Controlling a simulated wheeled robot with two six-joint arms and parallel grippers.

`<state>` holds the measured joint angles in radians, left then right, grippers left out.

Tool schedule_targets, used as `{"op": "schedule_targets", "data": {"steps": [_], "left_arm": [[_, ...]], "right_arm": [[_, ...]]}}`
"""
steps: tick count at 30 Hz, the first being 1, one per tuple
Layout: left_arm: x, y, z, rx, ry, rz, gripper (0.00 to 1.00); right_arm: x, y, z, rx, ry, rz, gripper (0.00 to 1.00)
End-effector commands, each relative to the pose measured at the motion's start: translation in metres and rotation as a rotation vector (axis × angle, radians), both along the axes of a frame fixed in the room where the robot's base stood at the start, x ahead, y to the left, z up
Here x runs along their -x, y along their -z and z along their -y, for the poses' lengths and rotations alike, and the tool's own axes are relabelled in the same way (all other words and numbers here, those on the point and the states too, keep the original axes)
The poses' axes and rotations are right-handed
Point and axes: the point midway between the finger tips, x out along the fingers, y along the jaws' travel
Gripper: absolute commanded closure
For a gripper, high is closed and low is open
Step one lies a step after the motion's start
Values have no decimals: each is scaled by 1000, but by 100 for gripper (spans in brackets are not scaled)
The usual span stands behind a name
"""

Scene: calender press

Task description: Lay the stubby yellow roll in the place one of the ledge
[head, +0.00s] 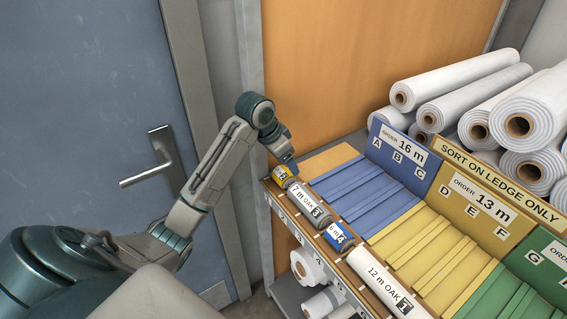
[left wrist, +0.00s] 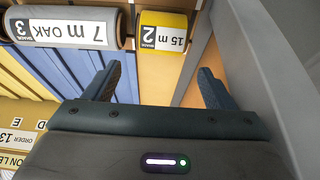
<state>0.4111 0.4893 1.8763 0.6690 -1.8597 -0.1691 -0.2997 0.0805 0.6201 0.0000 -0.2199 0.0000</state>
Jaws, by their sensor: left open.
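The stubby yellow roll (head: 280,174) lies at the far left end of the ledge (head: 314,243), beside the 7 m OAK roll (head: 309,204). In the left wrist view the yellow roll (left wrist: 163,20) shows a white label with "15 m" and shade 2. My left gripper (head: 287,160) is just above and behind the yellow roll. In the left wrist view its two fingers (left wrist: 158,84) are apart with nothing between them, and the roll lies beyond their tips. The place marks on the ledge front are too small to read surely. My right gripper is not in view.
A blue-labelled 6 m roll (head: 338,236) and a long 12 m OAK roll (head: 388,284) lie further along the ledge. Blue (head: 360,190) and yellow (head: 425,250) slotted bays stand behind. White rolls (head: 520,125) are stacked at the right. A wall post (head: 250,130) is close by.

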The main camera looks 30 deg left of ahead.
Motion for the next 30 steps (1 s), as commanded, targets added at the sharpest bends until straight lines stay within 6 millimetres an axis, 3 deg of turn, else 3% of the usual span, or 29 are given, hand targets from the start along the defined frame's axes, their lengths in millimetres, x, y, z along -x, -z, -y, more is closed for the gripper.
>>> {"op": "schedule_targets", "data": {"steps": [11,14,19,30], "left_arm": [[29,-76,-14,-5,0,5,23],[35,-96,-16,-5,0,1,23],[40,-105,-17,-2,-1,0,23],[40,-105,-17,-1,1,0,23]], "right_arm": [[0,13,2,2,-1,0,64],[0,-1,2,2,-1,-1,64],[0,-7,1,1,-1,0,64],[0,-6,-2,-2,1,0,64]]}}
